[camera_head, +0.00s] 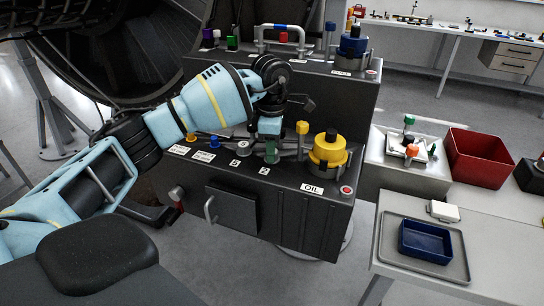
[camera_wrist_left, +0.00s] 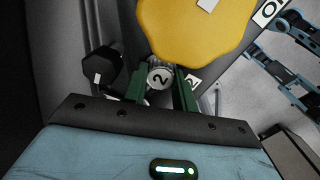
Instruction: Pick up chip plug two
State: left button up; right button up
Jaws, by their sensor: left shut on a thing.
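Chip plug two (camera_wrist_left: 160,77) shows in the left wrist view as a round silver cap marked "2". My left gripper (camera_wrist_left: 162,88) has its green fingers on both sides of it, shut on it. In the head view my left gripper (camera_head: 271,151) points down over the top of the dark console, behind the "2" label and left of the yellow oil cap; the plug is mostly hidden there by the fingers. I cannot tell whether the plug is still seated.
The yellow oil cap (camera_head: 328,150) stands close to the right of the left gripper; a yellow knob (camera_head: 302,128) is nearby. A black knob (camera_wrist_left: 103,69) is beside the fingers. A blue bin (camera_head: 425,242) on a grey tray (camera_head: 386,243) and a red bin (camera_head: 480,160) stand at the right.

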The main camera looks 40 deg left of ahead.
pick_arm(q)
notch_tip(320, 180, up, 10)
dwell(0.6)
